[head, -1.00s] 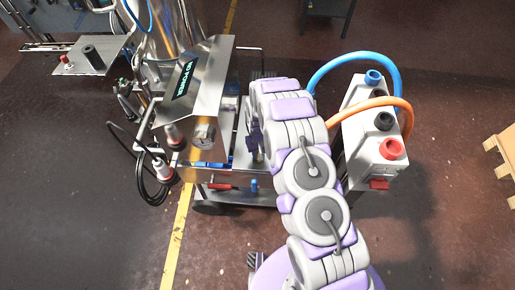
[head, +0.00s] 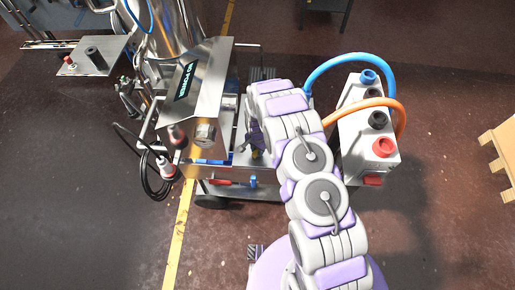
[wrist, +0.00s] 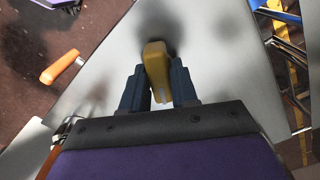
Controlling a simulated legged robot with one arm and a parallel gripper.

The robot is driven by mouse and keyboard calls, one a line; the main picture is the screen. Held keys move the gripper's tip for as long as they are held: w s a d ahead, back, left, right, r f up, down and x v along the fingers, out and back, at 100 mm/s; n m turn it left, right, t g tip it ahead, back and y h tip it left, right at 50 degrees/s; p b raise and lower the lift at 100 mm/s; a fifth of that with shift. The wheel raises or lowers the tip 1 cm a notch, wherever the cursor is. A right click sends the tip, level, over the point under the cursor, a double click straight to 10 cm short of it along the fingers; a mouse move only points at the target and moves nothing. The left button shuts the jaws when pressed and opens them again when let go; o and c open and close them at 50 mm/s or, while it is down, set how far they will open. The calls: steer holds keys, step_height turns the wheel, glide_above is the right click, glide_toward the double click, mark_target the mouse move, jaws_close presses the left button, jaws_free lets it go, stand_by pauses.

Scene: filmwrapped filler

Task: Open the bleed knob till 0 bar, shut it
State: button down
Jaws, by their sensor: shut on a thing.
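A yellow knob (wrist: 156,66) stands out from a pale grey panel (wrist: 110,75) in the wrist view; I take it for the bleed knob. My gripper (wrist: 158,78) is shut on it, one dark finger on each side. In the head view my gripper (head: 253,138) is beside the steel machine (head: 205,90), and my arm hides most of the contact. No readable pressure gauge shows, so the pressure cannot be told.
An orange handle (wrist: 60,67) lies left of the knob in the wrist view. A grey box (head: 352,130) with blue and orange hoses stands right of my arm. A black cable (head: 155,185) hangs at the machine's left.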

steer(key=shift+s+m, duration=0.15)
steer(key=shift+m, duration=0.95)
steer(key=c, duration=1)
jaws_free()
steer(key=shift+a, duration=0.2)
steer(key=shift+o, duration=0.2)
steer(key=shift+w+d+r, duration=0.1)
steer(key=shift+w+r, duration=0.1)
steer(key=shift+r, duration=0.35)
step_height(320, 180, up, 16)
steer(key=p, duration=0.1)
steer(key=shift+p, duration=0.3)
